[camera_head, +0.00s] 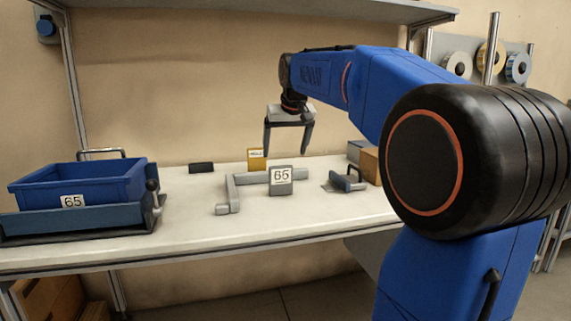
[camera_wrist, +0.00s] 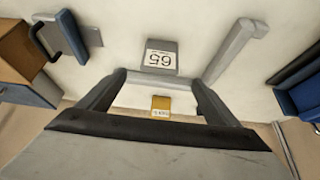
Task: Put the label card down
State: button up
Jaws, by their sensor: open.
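A grey label card (camera_head: 281,181) with a white "65" label stands on the white bench, at the front of a light grey L-shaped rail (camera_head: 231,191). The card also shows in the wrist view (camera_wrist: 161,57), with its number upside down. My gripper (camera_head: 286,151) points down above and behind the card, apart from it. Its two fingers (camera_wrist: 157,79) are spread, and nothing shows between their tips. A yellow card (camera_head: 256,160) with a small label stands behind the rail; it also shows in the wrist view (camera_wrist: 160,105).
A blue bin (camera_head: 95,183) with a "65" label sits in a dark blue cradle (camera_head: 70,221) at the left. A blue handled piece (camera_head: 346,180) and boxes (camera_head: 370,163) are at the right. A dark block (camera_head: 201,168) lies at the back. The bench front is clear.

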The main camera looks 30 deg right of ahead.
jog(key=s+a+f+n, duration=0.1)
jog(key=s+a+f, duration=0.4)
jog(key=s, duration=0.3)
jog(key=s+a+f, duration=0.5)
jog(key=s, duration=0.2)
jog(key=s+a+f+n, duration=0.1)
jog(key=s+a+f, duration=0.2)
jog(key=s+f, duration=0.6)
jog(key=s+a+f+n+g+y, duration=0.1)
jog(key=s+a+f, duration=0.2)
jog(key=s+f, duration=0.6)
jog(key=shift+s+a+f+y, duration=0.2)
jog(key=shift+s+f+y, duration=0.1)
jog(key=shift+s, duration=0.4)
